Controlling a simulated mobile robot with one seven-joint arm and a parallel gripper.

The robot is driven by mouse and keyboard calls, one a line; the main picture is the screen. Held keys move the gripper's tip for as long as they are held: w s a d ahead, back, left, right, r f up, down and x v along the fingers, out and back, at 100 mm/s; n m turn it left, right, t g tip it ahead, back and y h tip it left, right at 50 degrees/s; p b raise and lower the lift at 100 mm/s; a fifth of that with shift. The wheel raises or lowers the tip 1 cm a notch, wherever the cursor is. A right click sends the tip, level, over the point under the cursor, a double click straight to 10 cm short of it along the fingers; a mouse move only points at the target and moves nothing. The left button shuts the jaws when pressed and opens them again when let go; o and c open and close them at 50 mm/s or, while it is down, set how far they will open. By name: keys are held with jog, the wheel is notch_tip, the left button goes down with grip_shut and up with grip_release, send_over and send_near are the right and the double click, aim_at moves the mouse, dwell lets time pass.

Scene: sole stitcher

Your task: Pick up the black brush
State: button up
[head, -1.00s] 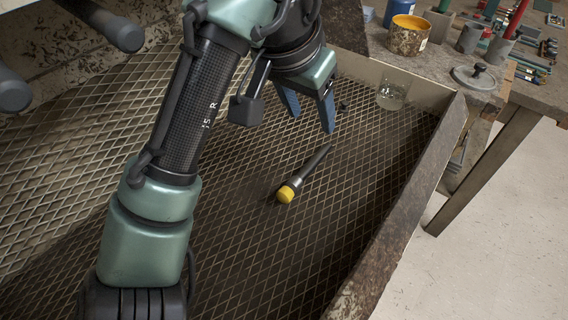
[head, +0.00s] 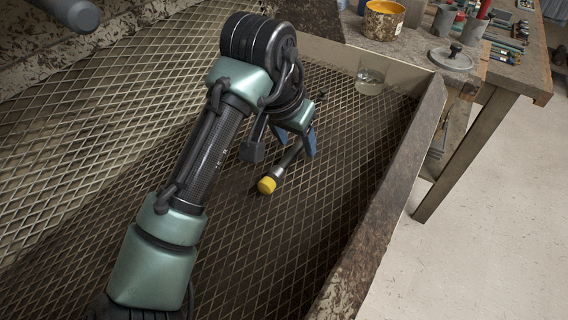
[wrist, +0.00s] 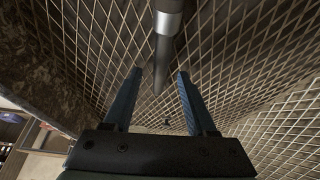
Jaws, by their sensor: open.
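A dark, rod-shaped thing with a yellow end, which I take to be the black brush (head: 289,158), lies on the wire mesh; its yellow end points toward the lower left. My gripper (head: 294,140) is open, its blue fingers pointing down over the handle end, which they and the arm partly hide. In the wrist view the brush's dark shaft (wrist: 162,55) runs from the top edge down between the two open fingers of my gripper (wrist: 160,74). I cannot tell how far below the fingertips it is, and no contact shows.
The mesh (head: 260,265) sits in a deep trough with a worn right wall (head: 390,200). A clear glass jar (head: 369,82) stands at the back right corner. A small black thing (head: 321,95) lies on the mesh behind my gripper. A cluttered bench (head: 500,72) stands beyond.

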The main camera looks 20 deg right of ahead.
aim_at(296, 147)
jog(key=shift+d+f, duration=0.1)
grip_shut()
dwell(0.5)
notch_tip(296, 147, up, 10)
jog(key=p, duration=0.2)
